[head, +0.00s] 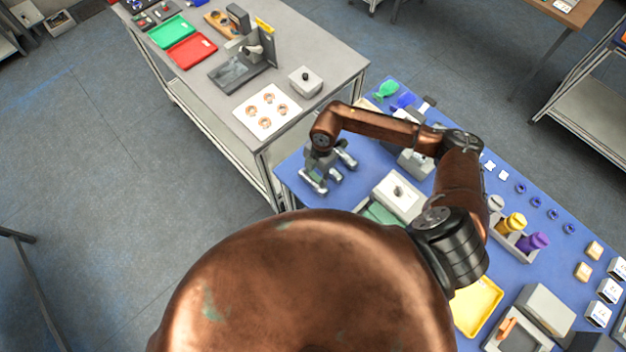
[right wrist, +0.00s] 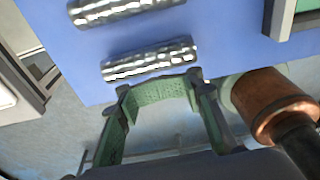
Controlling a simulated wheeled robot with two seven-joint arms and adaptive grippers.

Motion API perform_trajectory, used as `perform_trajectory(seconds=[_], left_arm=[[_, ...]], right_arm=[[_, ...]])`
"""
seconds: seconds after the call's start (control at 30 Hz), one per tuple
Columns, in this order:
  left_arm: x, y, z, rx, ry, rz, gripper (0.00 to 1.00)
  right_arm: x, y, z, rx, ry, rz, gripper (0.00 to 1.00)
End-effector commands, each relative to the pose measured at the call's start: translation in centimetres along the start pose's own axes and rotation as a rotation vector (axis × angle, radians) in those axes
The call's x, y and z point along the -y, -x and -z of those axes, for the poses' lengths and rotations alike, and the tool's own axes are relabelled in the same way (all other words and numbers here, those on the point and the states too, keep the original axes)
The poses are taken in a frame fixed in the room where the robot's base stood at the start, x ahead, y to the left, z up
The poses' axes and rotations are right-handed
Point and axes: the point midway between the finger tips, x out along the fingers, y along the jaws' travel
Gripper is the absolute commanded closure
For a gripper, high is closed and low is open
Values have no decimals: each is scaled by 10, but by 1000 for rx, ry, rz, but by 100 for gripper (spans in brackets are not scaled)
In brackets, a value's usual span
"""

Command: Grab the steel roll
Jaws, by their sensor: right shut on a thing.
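Two shiny ribbed steel rolls show in the right wrist view, lying side by side on the blue table (right wrist: 225,35). The nearer steel roll (right wrist: 150,60) is at the fingertips of my right gripper (right wrist: 158,85), which is shut on it with the fingers spread along its length. The other steel roll (right wrist: 125,8) lies farther up, apart from the fingers. In the head view my right gripper (head: 324,172) points down near the table's left corner, among grey metal parts that are hard to tell apart. My left gripper is not in view.
A white box with a knob (head: 398,197) stands right of my right gripper. Yellow (head: 515,222) and purple (head: 535,242) bottles and a yellow tray (head: 478,305) are farther right. A grey table (head: 345,72) with red and green trays stands behind, left.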

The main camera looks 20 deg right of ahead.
Motion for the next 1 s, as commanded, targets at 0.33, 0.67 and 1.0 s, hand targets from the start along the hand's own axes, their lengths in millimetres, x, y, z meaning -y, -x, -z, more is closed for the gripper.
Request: perform_trajectory(seconds=[0.33, 0.67, 1.0], left_arm=[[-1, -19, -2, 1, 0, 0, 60], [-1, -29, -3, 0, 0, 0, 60], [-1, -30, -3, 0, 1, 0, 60]], right_arm=[[62, 52, 33, 3, 4, -3, 100], [105, 71, 54, 2, 3, -4, 100], [114, 76, 58, 2, 0, -2, 100]])
